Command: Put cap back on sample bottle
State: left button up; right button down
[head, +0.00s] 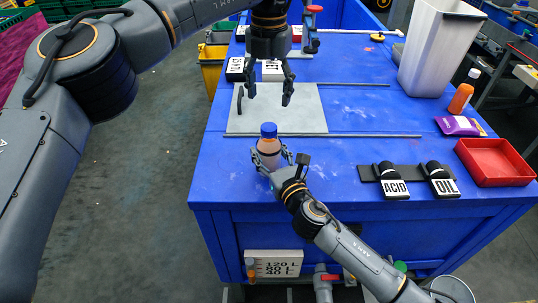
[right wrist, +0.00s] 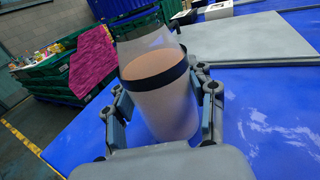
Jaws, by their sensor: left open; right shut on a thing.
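The sample bottle (head: 268,147), clear with orange-brown contents, stands upright near the table's front left. My right gripper (head: 272,158) is shut around its body; the right wrist view shows the bottle (right wrist: 165,105) between the two fingers, with a dark band around it. The blue cap (head: 268,129) sits on top of the bottle in the head view; how tightly it is seated I cannot tell. My left gripper (head: 268,96) is open and empty, pointing down above the cap and apart from it.
A grey board (head: 305,115) lies behind the bottle on the blue table (head: 365,140).

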pick_arm(q)
notch_tip(320, 180, up, 4)
jog(key=shift+f, duration=0.25)
pick_arm(e)
jog(key=shift+c, duration=1.9)
grip_release()
jog(key=shift+s, duration=0.1)
jog(key=v, duration=1.2)
jog(key=shift+f, duration=0.1)
